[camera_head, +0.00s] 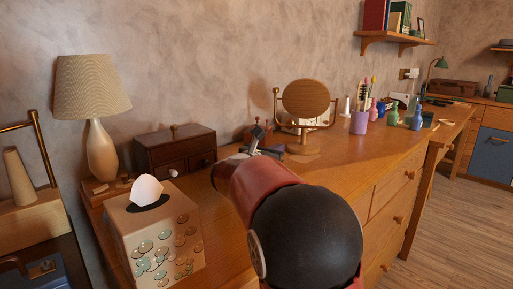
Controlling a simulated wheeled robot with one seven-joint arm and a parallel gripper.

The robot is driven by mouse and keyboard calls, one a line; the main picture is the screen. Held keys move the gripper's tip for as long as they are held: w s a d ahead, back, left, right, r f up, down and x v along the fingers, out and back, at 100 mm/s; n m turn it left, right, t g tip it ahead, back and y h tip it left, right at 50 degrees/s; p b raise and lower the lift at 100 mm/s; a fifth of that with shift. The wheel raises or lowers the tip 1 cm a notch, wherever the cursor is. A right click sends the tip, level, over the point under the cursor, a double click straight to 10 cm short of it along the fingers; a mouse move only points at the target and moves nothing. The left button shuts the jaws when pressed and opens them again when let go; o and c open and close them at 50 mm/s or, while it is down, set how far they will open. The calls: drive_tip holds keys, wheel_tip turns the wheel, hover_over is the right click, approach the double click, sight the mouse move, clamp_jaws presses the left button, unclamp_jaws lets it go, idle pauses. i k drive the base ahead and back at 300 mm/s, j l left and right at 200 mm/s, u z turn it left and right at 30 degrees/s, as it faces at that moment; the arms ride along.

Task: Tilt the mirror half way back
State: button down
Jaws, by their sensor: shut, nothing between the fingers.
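The mirror (306,98) is a round wooden-framed disc on a small wooden stand (302,149) on the long dresser top. The side towards me looks like plain wood, and no reflection shows on it. It appears close to upright, held between side posts; its exact tilt is hard to judge. My gripper (260,137) is shut and empty, low above the dresser, just left of the mirror and its stand. It appears apart from the mirror, though depth is unclear. My arm hides part of the dresser in front.
Left on the dresser are a tissue box (165,235), a dark small drawer chest (175,148) and a lamp (95,110). Right of the mirror stand a purple brush cup (359,122) and small coloured bottles (393,115). A wall shelf (392,38) hangs above right.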

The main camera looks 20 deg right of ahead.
sight(303, 98)
drive_tip(key=k, duration=1)
